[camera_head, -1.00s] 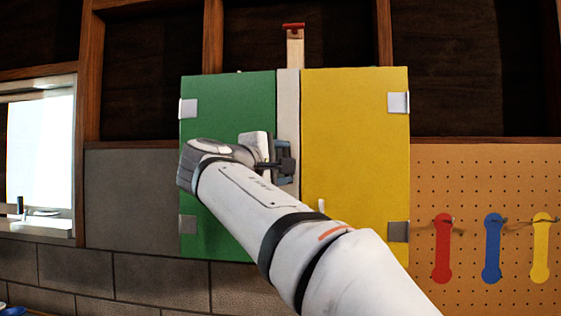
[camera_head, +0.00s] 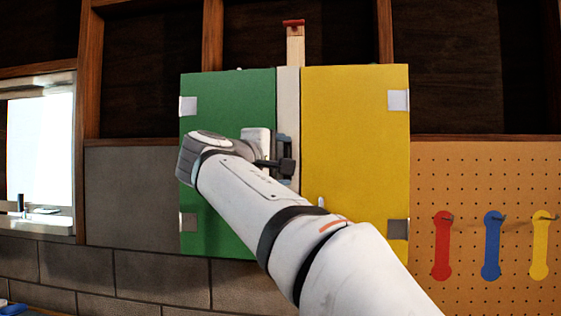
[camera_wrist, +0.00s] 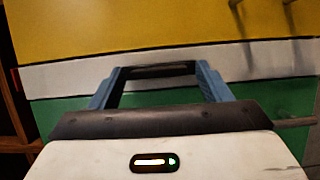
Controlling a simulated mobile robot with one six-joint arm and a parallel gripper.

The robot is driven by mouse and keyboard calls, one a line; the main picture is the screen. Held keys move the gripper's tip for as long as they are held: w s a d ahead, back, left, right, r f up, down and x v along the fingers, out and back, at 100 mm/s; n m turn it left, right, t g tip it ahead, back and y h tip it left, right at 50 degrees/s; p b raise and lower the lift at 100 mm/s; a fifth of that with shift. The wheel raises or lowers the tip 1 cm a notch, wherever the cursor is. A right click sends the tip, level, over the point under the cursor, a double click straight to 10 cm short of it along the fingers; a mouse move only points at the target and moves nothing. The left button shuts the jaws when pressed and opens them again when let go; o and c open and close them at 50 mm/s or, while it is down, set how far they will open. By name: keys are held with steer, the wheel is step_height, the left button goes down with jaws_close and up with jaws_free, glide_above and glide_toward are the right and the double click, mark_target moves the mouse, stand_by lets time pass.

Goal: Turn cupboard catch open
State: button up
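The cupboard has a green door (camera_head: 225,100) on the left and a yellow door (camera_head: 360,150) on the right, with a pale strip (camera_head: 289,95) between them. Both doors look shut. My gripper (camera_head: 285,165) is in front of the pale strip at mid height, hiding part of it. In the wrist view my gripper (camera_wrist: 157,72) shows two blue fingers standing apart, with a dark bar across their ends. Whether this bar is the catch or part of the fingers is unclear. No catch shows clearly elsewhere.
A small pale handle (camera_head: 321,203) stands on the yellow door's lower left. A rod (camera_wrist: 295,122) sticks out by the green door in the wrist view. A red-topped wooden piece (camera_head: 295,45) rises above the cupboard. A pegboard (camera_head: 480,180) hangs on the right.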

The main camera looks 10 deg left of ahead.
steer(key=shift+o, duration=0.5)
steer(key=b+v, duration=0.1)
steer(key=v, duration=0.6)
steer(key=shift+s+a, duration=0.15)
steer(key=shift+s, duration=0.25)
